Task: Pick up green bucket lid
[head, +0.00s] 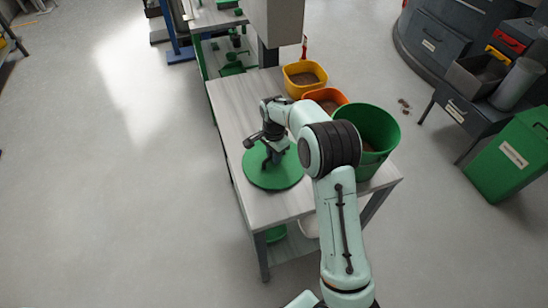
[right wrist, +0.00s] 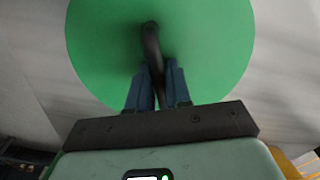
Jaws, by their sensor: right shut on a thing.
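The green bucket lid (head: 262,178) is a round green disc at the left side of the grey table, left of the green bucket (head: 372,130). It fills much of the right wrist view (right wrist: 100,45), with a dark handle (right wrist: 151,38) standing at its middle. My right gripper (head: 270,160) is over the lid. In the right wrist view its fingers (right wrist: 160,75) are shut on the handle. I cannot tell whether the lid touches the table or is slightly above it. My left gripper is not in view.
The table (head: 232,105) also carries an orange container (head: 325,97) and a yellow container (head: 304,76) with brown contents. A grey column rises at its far end. A green bin (head: 512,155) and dark cabinets stand at the right. The floor at left is clear.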

